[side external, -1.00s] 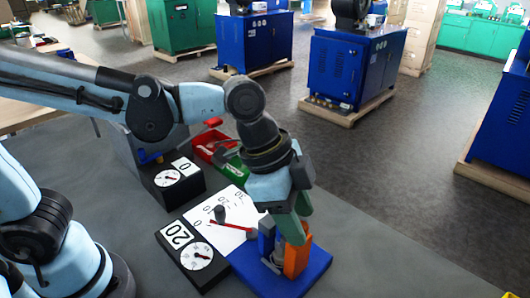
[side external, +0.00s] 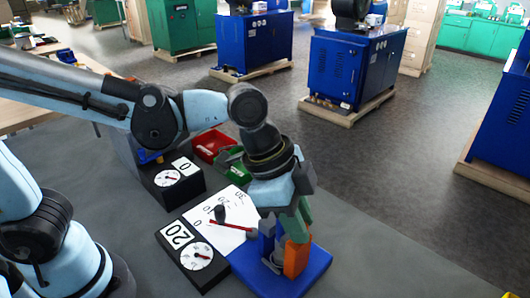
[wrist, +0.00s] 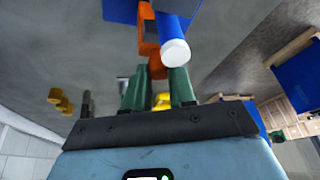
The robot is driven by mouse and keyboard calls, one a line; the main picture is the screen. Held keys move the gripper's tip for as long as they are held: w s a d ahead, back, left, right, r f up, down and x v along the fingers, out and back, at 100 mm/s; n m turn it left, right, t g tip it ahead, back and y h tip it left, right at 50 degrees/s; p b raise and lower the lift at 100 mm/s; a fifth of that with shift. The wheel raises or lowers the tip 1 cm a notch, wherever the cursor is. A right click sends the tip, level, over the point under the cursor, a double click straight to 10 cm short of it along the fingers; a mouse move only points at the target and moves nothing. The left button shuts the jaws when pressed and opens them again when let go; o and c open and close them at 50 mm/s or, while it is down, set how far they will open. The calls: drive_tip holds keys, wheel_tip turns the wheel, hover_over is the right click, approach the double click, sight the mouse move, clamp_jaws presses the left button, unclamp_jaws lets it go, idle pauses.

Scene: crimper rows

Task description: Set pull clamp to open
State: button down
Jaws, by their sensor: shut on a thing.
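The pull clamp stands on a blue base plate (side external: 318,262) at the front of the table. It has an orange part (side external: 296,260) and a blue upright part (side external: 266,238). My gripper (side external: 294,228) reaches down over it, its green fingers at the top of the orange part. In the wrist view my gripper (wrist: 158,90) is shut on the orange part (wrist: 147,35), which runs up from between the fingers. A blue cylinder with a white end (wrist: 175,50) lies beside it. The fingers hide part of the clamp in the side view.
Left of the clamp are a dial box marked 20 (side external: 190,252), a white scale sheet with a red pointer (side external: 230,225), and a dial box marked 0 (side external: 172,182). A red bin (side external: 210,146) and a green bin (side external: 230,160) stand behind. The table right of the clamp is clear.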

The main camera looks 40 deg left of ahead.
drive_tip(key=shift+d, duration=1.35)
drive_tip(key=c, duration=1)
unclamp_jaws()
drive_tip(key=shift+o, duration=0.2)
drive_tip(key=shift+a+r, duration=0.1)
drive_tip(key=v, duration=1.2)
drive_tip(key=a+f+n+t+y, duration=0.1)
drive_tip(key=a+f+n, duration=0.2)
drive_tip(key=a, duration=0.4)
drive_tip(key=w+a+f+n+t+y, duration=0.1)
drive_tip(key=a+f+n+t, duration=0.1)
drive_tip(key=a+f+n, duration=0.2)
drive_tip(key=a+f+n+t+y, duration=0.1)
drive_tip(key=a+f+n, duration=0.3)
drive_tip(key=a, duration=0.5)
drive_tip(key=shift+w+a+n+t+y, duration=0.3)
drive_tip(key=shift+n+t+y, duration=0.15)
drive_tip(key=shift+n, duration=0.45)
